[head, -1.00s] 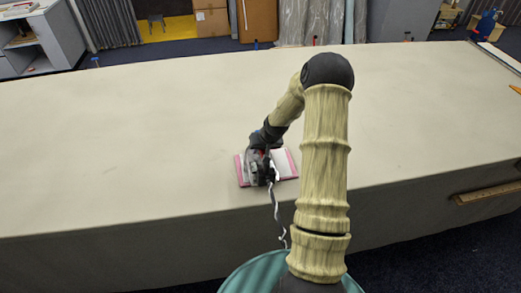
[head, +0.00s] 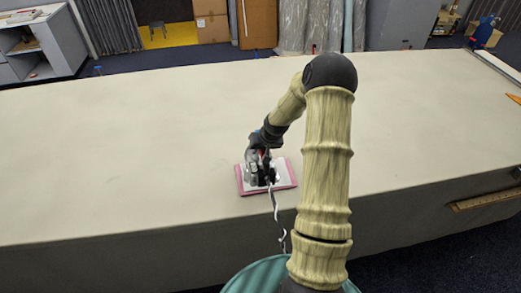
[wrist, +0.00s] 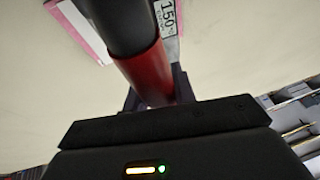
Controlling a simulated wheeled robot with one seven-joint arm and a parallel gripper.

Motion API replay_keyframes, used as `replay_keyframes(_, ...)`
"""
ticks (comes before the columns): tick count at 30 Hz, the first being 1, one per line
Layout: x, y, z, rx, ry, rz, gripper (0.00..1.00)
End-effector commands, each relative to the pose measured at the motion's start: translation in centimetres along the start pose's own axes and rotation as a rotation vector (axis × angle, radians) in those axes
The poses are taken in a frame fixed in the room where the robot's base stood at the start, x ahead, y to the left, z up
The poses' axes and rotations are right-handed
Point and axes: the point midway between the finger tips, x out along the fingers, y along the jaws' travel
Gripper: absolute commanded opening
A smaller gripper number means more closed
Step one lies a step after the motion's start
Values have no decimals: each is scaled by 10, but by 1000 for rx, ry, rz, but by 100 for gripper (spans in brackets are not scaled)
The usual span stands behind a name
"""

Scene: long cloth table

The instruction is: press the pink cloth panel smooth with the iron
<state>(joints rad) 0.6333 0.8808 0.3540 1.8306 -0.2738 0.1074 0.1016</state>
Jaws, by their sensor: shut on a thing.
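The pink cloth panel (head: 262,191) lies on the long table near its front edge, with pink borders and a pale middle. Part of it also shows in the wrist view (wrist: 90,32). The iron (head: 262,176) is over the middle of the panel; whether its sole touches the cloth is hidden. My gripper (wrist: 157,90) is shut on the iron's handle, a red and black bar (wrist: 150,72). A label reading 150 shows beside the handle. In the head view my gripper (head: 263,156) covers much of the iron.
The long cloth-covered table (head: 120,150) is bare around the panel. A pale twisted cord (head: 279,220) hangs from the iron over the front edge. A wooden ruler (head: 485,199) is at the table's front side, far right. Shelves and boxes stand beyond the table.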

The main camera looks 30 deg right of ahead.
Motion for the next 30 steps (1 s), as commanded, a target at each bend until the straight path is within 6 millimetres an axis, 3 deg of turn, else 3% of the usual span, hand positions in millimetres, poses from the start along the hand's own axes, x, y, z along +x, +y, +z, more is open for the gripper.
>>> replay_keyframes(6,-1,-3,-2,-3,7,-1,0)
replay_keyframes(11,3,-17,4,-11,4,-4,0)
replay_keyframes(24,14,-107,56,-31,-5,-12,0)
replay_keyframes(30,13,-138,80,-28,1,-11,0)
